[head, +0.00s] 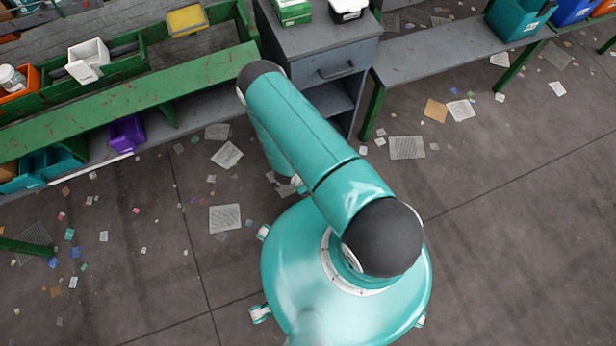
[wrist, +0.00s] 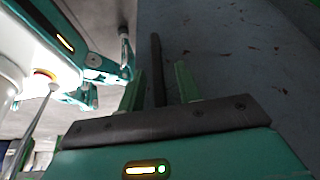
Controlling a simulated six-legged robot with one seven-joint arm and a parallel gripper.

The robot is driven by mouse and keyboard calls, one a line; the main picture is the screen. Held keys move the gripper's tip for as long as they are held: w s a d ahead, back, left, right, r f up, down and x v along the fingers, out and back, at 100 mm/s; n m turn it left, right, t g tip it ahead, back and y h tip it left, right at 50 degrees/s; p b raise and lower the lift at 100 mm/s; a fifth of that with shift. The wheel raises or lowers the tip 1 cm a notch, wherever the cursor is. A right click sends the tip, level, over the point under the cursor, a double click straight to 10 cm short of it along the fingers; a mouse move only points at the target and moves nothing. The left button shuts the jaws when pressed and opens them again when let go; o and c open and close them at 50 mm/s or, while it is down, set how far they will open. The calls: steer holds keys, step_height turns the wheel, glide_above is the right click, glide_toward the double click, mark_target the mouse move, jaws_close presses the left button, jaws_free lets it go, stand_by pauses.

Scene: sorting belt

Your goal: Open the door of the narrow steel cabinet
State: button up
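In the wrist view my gripper (wrist: 160,68) is open, its two green fingers on either side of a dark upright bar (wrist: 156,48). The bar looks like a handle, and a gap shows on both sides of it. Beside it is a grey-blue steel panel (wrist: 225,50) with rust specks, probably the cabinet's door. In the head view a narrow grey cabinet (head: 318,38) stands at top centre, with a drawer-like front, a dark handle (head: 337,71) and an open space below. My arm partly covers its left side. My gripper is hidden in the head view.
A green-framed bench (head: 130,92) with bins adjoins the cabinet on the left. A grey bench (head: 440,62) with teal and blue bins is on the right. A green box (head: 293,12) and a white-and-black container (head: 347,8) sit on the cabinet. Flat litter dots the otherwise open floor.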

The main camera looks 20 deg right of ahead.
steer(key=v, duration=1.3)
steer(key=shift+d+r, duration=0.1)
steer(key=w+a+r+n+t+y, duration=0.2)
steer(key=w+a+r, duration=0.1)
steer(key=w+r, duration=0.5)
steer(key=w+a+r+n+t+y, duration=0.1)
steer(key=w+a+r+n+y, duration=0.3)
steer(key=r, duration=0.6)
step_height(320, 180, up, 18)
steer(key=w+n+t+y, duration=0.1)
steer(key=w+n, duration=0.1)
steer(key=s+d+r+n+t, duration=0.1)
steer(key=s+r+n, duration=0.25)
steer(key=r, duration=0.45)
steer(key=s+d+r+n, duration=0.15)
steer(key=s+r, duration=0.25)
steer(key=r, duration=0.5)
steer(key=s+d+r+n+h, duration=0.1)
steer(key=s+d+r+n, duration=0.1)
steer(key=s, duration=0.4)
steer(key=s+d+r+n+h, duration=0.1)
steer(key=s+d+r+n, duration=0.1)
steer(key=s+d+r, duration=0.3)
steer(key=shift+s+r, duration=0.35)
steer(key=shift+s, duration=0.9)
